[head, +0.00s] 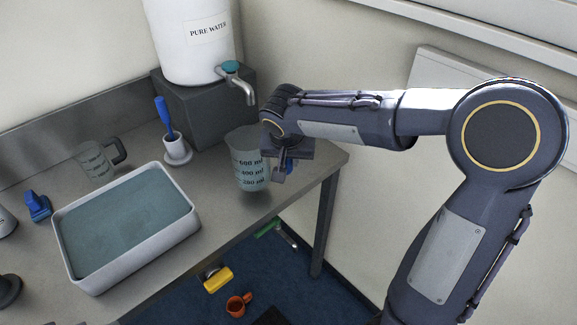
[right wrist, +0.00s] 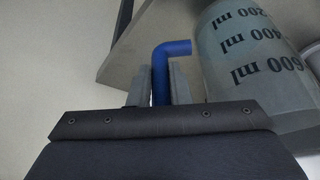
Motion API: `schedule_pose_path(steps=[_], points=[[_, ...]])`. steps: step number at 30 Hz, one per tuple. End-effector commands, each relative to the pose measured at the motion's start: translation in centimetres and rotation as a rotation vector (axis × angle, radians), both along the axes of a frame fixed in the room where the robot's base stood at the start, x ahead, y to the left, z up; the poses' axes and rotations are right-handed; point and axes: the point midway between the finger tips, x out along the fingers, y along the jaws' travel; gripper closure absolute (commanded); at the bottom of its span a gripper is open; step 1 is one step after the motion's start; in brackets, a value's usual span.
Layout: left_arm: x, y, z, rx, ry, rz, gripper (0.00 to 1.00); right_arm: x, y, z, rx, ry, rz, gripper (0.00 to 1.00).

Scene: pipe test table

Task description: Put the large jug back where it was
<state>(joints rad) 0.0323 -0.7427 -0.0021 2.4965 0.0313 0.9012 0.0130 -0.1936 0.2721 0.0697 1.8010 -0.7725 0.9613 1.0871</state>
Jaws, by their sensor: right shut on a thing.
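The large jug (head: 248,165) is clear grey-green with black marks up to 600 ml. It stands upright in the head view, over the right end of the table (head: 222,222), below and in front of the tap. I cannot tell whether its base touches the table. My right gripper (head: 284,170) is at the jug's right side, shut on its blue handle. In the right wrist view the bent blue handle (right wrist: 162,75) is between the two fingers, and the marked jug wall (right wrist: 250,60) is beside them. My left gripper is not in view.
A white water tank (head: 188,45) with a tap (head: 238,80) stands on a dark block (head: 195,115). A filled white basin (head: 185,228), a smaller jug (head: 95,162), a blue-handled brush (head: 165,120) and a blue object (head: 37,206) are left.

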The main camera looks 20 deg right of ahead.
Motion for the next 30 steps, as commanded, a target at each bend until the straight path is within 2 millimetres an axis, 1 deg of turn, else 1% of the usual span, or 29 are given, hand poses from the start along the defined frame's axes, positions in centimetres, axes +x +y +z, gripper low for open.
schedule_pose_path(steps=[2, 4, 7, 9, 16, 20, 21, 25, 26, 30], points=[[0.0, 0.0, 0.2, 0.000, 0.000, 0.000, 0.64, 0.6, -0.3, -1.0, -0.001, 0.004, -0.001, 1.00], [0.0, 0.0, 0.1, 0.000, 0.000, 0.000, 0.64, 0.5, -0.2, -2.3, -0.002, 0.005, -0.001, 1.00], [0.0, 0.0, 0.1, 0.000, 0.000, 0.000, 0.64, 0.5, -0.2, -3.3, -0.001, 0.003, 0.000, 1.00], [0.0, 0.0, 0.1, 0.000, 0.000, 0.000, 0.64, 0.5, -0.2, -3.6, 0.000, 0.001, 0.000, 1.00], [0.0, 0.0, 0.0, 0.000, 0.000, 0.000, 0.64, 0.5, -0.2, -3.6, 0.000, 0.000, -0.001, 1.00], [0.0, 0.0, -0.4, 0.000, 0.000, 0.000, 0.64, 0.5, -0.2, -4.0, 0.000, 0.000, -0.001, 1.00], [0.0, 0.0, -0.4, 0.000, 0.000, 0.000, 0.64, 0.4, -0.2, -4.0, 0.000, 0.001, 0.000, 0.82], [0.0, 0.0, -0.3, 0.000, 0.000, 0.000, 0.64, 0.4, -0.2, -3.9, 0.000, 0.001, 0.000, 0.65], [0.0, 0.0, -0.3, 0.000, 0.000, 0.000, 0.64, 0.4, -0.2, -3.9, 0.000, 0.001, 0.000, 0.61], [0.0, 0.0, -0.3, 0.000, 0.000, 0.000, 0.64, 0.4, -0.2, -3.9, 0.000, 0.001, 0.000, 0.61]])
